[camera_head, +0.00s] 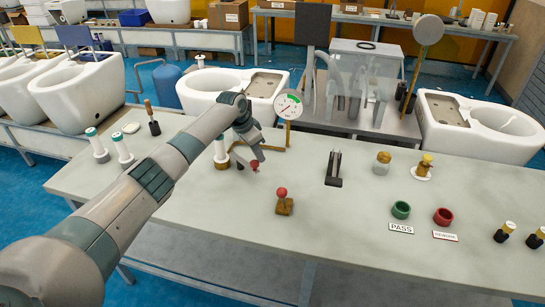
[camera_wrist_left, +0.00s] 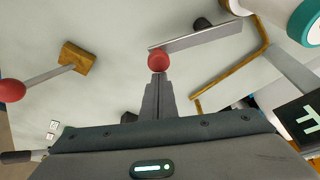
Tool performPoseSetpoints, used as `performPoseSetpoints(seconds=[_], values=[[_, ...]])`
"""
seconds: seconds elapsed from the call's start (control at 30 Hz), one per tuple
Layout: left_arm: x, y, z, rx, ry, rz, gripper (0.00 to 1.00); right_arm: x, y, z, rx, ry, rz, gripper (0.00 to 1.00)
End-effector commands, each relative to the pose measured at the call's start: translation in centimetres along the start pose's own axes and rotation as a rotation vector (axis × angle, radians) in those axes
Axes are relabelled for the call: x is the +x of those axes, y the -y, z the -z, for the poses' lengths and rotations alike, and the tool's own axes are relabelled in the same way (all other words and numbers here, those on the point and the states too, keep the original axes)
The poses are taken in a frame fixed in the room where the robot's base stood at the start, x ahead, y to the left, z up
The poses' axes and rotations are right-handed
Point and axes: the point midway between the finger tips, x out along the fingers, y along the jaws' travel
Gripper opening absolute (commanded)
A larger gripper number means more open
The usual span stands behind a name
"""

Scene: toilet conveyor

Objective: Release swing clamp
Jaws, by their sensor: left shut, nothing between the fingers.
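A grey flat bar with a red ball knob at its end (camera_head: 254,165) lies near the back edge of the worktable and looks like the swing clamp. In the left wrist view its bar (camera_wrist_left: 200,38) runs from the red knob (camera_wrist_left: 159,62) toward a dark round post (camera_wrist_left: 203,25). My left gripper (camera_head: 257,155) is shut and empty, its fingertips (camera_wrist_left: 157,80) right at the knob; I cannot tell whether they touch it. A second red knob (camera_head: 282,191) stands on a rod from a wooden block (camera_head: 284,207) nearer the front, apart from the gripper. My right gripper is out of view.
A dial gauge (camera_head: 288,105) stands behind my left gripper, with a white toilet (camera_head: 205,88) behind it. White bottles (camera_head: 97,144) stand at left. A black stand (camera_head: 334,170), green ring (camera_head: 401,209) and red ring (camera_head: 443,216) are to the right. The front tabletop is mostly clear.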

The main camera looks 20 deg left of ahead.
Motion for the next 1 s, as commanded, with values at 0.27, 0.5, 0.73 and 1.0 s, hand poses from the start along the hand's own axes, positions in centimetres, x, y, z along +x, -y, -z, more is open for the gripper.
performPoseSetpoints(seconds=[0.27, 0.5, 0.73, 1.0], values=[[-0.8, -0.3, -2.6, 0.233, 0.003, -0.085, 0.0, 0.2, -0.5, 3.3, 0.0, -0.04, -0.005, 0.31], [-1.4, -0.5, -3.9, 0.372, 0.001, -0.136, 0.0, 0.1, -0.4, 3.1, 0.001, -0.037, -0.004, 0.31], [-1.6, -0.4, -4.6, 0.368, 0.002, -0.134, 0.0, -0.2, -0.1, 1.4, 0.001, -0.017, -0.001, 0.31], [-1.7, -0.3, -4.8, 0.367, 0.003, -0.133, 0.0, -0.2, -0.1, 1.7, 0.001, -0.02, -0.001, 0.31]])
